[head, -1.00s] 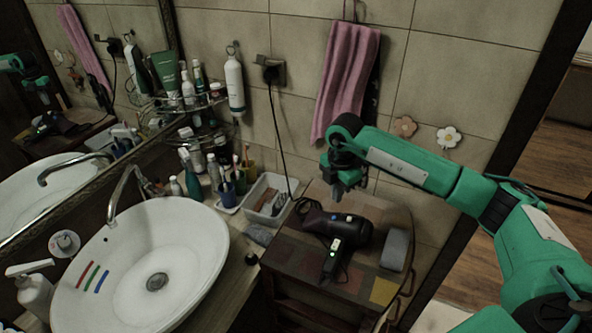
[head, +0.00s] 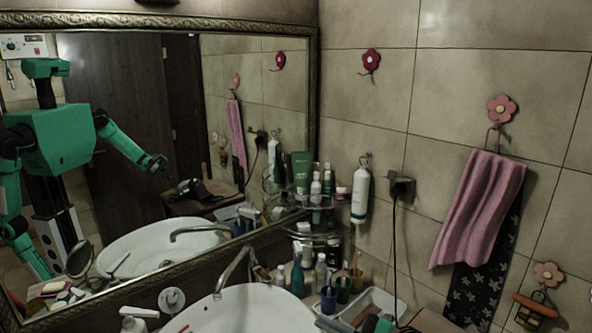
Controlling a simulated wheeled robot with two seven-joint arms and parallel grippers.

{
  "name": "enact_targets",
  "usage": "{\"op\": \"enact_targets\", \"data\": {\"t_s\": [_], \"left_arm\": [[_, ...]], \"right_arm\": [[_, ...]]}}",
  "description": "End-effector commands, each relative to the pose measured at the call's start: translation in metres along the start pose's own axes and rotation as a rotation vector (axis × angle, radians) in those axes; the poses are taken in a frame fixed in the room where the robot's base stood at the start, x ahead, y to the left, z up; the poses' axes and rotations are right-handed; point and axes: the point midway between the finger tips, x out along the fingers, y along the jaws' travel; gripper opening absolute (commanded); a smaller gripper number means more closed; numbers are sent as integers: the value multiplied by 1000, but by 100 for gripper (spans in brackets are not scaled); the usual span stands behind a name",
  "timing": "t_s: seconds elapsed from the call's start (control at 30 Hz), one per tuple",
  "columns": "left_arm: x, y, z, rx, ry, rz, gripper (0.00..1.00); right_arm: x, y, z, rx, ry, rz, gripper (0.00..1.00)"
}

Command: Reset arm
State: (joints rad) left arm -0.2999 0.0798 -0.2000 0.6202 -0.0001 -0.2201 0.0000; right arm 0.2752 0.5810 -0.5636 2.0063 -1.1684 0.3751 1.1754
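Only a small green and dark part of my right gripper (head: 376,324) shows at the bottom edge, in front of the white tray. Its fingers cannot be made out there. My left gripper is not in view; only part of the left arm shows in the reflection.
The white sink (head: 250,312) with its faucet (head: 233,272) is at the bottom. Bottles and cups (head: 328,300) and a white tray (head: 360,303) stand beside it. A white bottle (head: 360,195), a plugged-in cord (head: 400,190) and a pink towel (head: 480,210) hang on the tiled wall.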

Motion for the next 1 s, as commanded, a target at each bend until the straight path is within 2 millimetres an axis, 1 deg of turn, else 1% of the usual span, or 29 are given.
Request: {"op": "enact_targets", "data": {"t_s": [0.03, 0.07, 0.13, 0.2, 0.27, 0.37, 0.47, 0.5, 0.57, 0.6, 0.67, 0.7, 0.77, 0.8, 0.9, 1.0], "left_arm": [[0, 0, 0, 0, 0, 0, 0], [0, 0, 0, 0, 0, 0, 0], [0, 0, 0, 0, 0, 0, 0], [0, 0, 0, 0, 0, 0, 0], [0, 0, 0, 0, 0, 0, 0], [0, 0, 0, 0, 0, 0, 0], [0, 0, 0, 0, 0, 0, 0], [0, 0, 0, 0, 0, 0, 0], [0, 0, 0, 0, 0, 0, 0], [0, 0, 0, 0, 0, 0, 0], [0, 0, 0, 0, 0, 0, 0], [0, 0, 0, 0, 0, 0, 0], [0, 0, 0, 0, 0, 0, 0], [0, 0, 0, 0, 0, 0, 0], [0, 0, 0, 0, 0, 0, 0], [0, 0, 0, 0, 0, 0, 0]], "right_arm": [[-3, 6, -4, 33, -5, 104, 0], [-6, 12, -5, 49, -15, 170, 0], [-17, 24, -3, 91, -57, 315, 0], [-32, 33, 3, 139, -122, 449, 0], [-48, 37, 12, 185, -196, 554, 0], [-80, 35, 32, 270, -350, 698, 0], [-116, 20, 52, 365, -534, 799, 0], [-131, 10, 60, 406, -615, 827, 0], [-153, -8, 70, 471, -739, 852, 0], [-168, -22, 76, 515, -825, 859, 0], [-190, -46, 82, 585, -954, 853, 0], [-204, -64, 84, 631, -1040, 837, 0], [-224, -91, 84, 699, -1157, 801, 0], [-234, -108, 82, 741, -1227, 771, 0], [-257, -145, 74, 830, -1368, 685, 0], [-273, -176, 63, 906, -1475, 594, 0]]}}
